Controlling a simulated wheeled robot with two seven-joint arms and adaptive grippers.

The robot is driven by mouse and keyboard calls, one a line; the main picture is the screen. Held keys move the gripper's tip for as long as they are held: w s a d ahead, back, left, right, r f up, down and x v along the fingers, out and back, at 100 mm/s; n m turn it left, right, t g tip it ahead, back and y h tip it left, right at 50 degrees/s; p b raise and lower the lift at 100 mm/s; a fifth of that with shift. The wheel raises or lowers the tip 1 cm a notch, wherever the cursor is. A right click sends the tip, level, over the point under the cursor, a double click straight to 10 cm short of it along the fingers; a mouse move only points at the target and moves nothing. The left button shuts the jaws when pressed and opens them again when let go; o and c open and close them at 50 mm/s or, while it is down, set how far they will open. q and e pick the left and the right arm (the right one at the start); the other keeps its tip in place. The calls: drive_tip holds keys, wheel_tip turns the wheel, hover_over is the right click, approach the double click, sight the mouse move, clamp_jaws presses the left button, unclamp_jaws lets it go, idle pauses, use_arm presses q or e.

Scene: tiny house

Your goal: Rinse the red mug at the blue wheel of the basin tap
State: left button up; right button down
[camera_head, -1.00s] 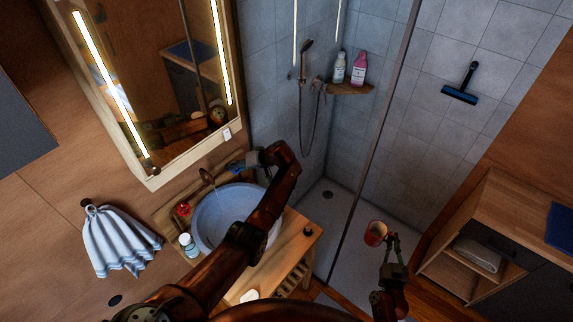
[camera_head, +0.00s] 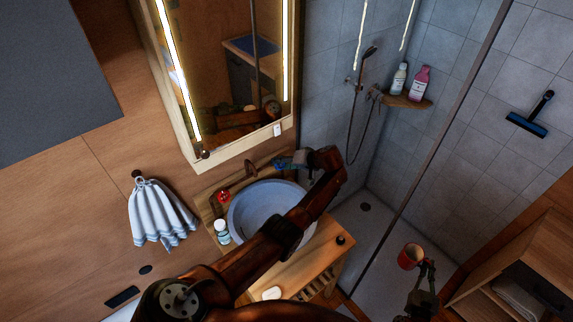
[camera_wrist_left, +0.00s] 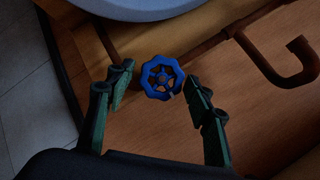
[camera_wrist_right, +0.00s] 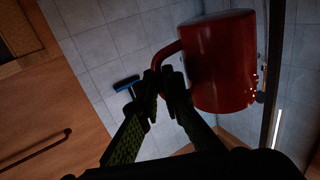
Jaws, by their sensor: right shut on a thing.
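The red mug (camera_head: 410,257) is held out at the lower right of the head view, away from the basin. In the right wrist view my right gripper (camera_wrist_right: 165,84) is shut on the handle of the mug (camera_wrist_right: 222,62). The blue wheel (camera_wrist_left: 161,78) is in the middle of the left wrist view. My left gripper (camera_wrist_left: 157,90) is open, with one finger on each side of the wheel. In the head view this gripper (camera_head: 291,162) is at the back right of the basin (camera_head: 240,222), by the brown tap spout (camera_head: 249,167).
A red wheel (camera_head: 223,197) and a small bottle (camera_head: 222,231) stand left of the basin. Soap (camera_head: 271,293) lies on the front of the wooden counter (camera_head: 318,262). A glass shower edge (camera_head: 433,145) rises between basin and mug. A towel (camera_head: 158,213) hangs at the left.

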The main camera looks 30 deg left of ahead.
use_arm(q)
drive_tip(key=shift+o, duration=1)
drive_tip(key=shift+a, duration=0.1)
drive_tip(key=w+v, duration=0.1)
drive_tip(key=v, duration=1.1)
drive_tip(key=shift+s, duration=0.5)
drive_tip(key=shift+r, duration=0.15)
